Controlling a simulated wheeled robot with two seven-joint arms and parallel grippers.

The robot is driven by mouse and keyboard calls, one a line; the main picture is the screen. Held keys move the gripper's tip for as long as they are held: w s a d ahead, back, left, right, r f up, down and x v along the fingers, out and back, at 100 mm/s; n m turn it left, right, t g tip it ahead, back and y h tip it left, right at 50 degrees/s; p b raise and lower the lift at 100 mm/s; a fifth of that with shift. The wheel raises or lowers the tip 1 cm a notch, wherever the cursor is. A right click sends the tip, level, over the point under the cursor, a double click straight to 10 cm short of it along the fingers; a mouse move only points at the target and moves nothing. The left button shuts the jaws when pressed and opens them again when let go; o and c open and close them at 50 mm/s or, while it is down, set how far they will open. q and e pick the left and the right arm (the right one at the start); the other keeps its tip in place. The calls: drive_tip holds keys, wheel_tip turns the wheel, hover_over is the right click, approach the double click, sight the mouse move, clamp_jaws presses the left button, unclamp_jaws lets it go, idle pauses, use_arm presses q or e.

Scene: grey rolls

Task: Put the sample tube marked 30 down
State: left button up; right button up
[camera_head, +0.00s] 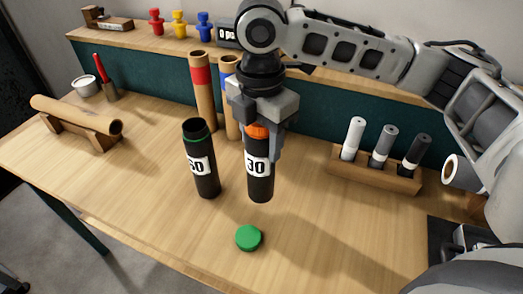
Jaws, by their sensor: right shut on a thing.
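The sample tube marked 30 (260,182) is black with a white label and an orange top. It is upright in my right gripper (258,134), which is shut around its upper end. I cannot tell whether its base touches the table (190,235) or hangs just above it. My left gripper is not in view.
A second black tube (204,182), its label partly turned away, stands open with a green ring left of the held one. A green cap (248,237) lies in front. A wooden rack (375,176) with several tubes stands right; cardboard rolls (202,90) stand behind. The front table is mostly clear.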

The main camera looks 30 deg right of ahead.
sight(260, 171)
drive_tip(key=shift+w+d+f, duration=0.1)
drive_tip(key=shift+w+f, duration=0.1)
drive_tip(key=shift+f, duration=0.1)
drive_tip(key=shift+w+d+f, duration=0.1)
drive_tip(key=shift+w+f, duration=0.05)
drive_tip(key=shift+f, duration=0.8)
drive_tip(key=shift+w+d+f, duration=0.1)
drive_tip(key=shift+f, duration=0.9)
drive_tip(key=o, duration=1.3)
